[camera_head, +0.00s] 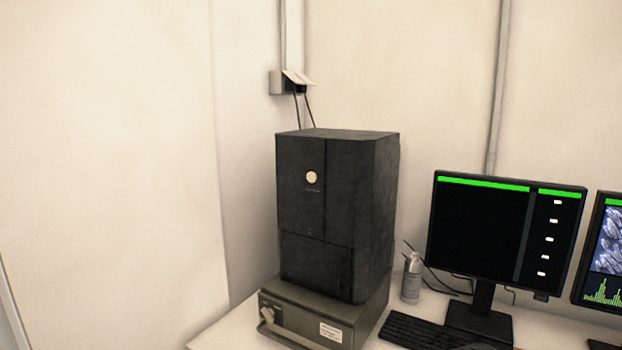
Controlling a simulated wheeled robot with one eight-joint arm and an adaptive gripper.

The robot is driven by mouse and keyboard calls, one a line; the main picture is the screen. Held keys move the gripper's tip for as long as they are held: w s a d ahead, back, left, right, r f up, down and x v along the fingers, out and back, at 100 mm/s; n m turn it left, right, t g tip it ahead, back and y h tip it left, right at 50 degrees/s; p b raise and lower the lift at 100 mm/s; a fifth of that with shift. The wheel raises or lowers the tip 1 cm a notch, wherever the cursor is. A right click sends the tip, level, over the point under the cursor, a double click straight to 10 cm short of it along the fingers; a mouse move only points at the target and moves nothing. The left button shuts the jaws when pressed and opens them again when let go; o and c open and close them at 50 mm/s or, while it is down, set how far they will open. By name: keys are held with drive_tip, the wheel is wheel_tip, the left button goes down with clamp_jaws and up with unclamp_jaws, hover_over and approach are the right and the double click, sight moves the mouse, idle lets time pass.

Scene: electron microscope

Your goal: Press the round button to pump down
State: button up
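The electron microscope (362,200) is a tall dark box standing on a lower grey-green unit (305,318) on the table. A round, pale button (311,177) shows on the upper left part of its front face. Small marking sits just below the button, too small to read. Nothing touches or covers the button. My gripper is not in view.
The white table (238,329) has some bare surface left of the unit. Right of the microscope are a small bottle (411,280), a keyboard (428,334) and two monitors (480,230). Cables run up to a wall box (277,83) behind. A pale wall closes the left side.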

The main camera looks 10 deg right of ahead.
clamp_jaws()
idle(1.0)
